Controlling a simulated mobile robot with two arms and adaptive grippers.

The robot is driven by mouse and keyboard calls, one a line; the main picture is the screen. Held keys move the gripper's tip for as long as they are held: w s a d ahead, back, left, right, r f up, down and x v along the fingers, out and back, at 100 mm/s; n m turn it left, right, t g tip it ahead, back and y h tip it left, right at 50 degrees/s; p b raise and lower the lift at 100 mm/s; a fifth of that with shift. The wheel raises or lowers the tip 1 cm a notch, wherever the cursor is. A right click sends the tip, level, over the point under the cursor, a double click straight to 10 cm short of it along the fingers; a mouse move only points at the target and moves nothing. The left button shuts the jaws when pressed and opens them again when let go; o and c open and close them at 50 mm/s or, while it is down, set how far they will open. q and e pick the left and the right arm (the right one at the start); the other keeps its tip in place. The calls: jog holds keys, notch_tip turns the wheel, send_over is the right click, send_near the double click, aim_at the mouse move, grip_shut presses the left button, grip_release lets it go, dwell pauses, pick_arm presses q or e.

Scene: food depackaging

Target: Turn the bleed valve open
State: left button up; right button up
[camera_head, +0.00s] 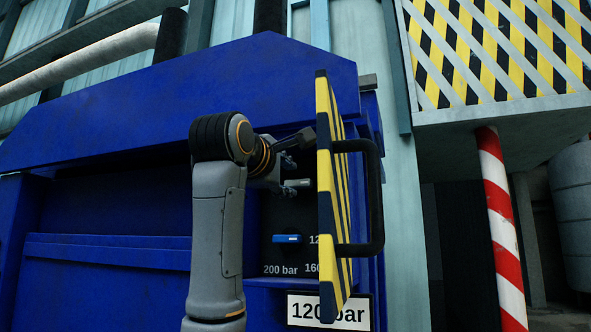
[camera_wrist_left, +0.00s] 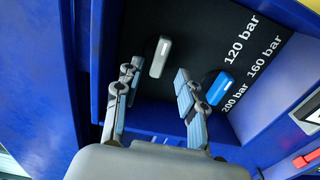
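A grey-white lever (camera_wrist_left: 161,56) stands on the dark back panel of the blue cabinet (camera_head: 110,255). A blue lever (camera_wrist_left: 220,87) sits to its right in the left wrist view, by the pressure marks; it also shows in the head view (camera_head: 287,238). Neither is labelled as the bleed valve. My left gripper (camera_wrist_left: 156,76) is open, its fingers spread, with the grey-white lever showing between and beyond the tips. I see no clear contact with it. My right gripper is out of view.
The yellow-black striped door (camera_head: 327,200) stands open just right of my left gripper, with a black handle (camera_head: 375,195). A "120 bar" plate (camera_head: 329,311) is below. Blue cabinet walls close in around the recess. A red-white post (camera_head: 502,225) stands farther right.

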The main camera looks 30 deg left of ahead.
aim_at(297, 184)
pick_arm(q)
jog(key=p+x, duration=0.2)
jog(key=x, duration=0.3)
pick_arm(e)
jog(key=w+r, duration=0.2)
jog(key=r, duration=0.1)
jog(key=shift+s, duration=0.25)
pick_arm(q)
jog(key=shift+f, duration=0.1)
grip_shut()
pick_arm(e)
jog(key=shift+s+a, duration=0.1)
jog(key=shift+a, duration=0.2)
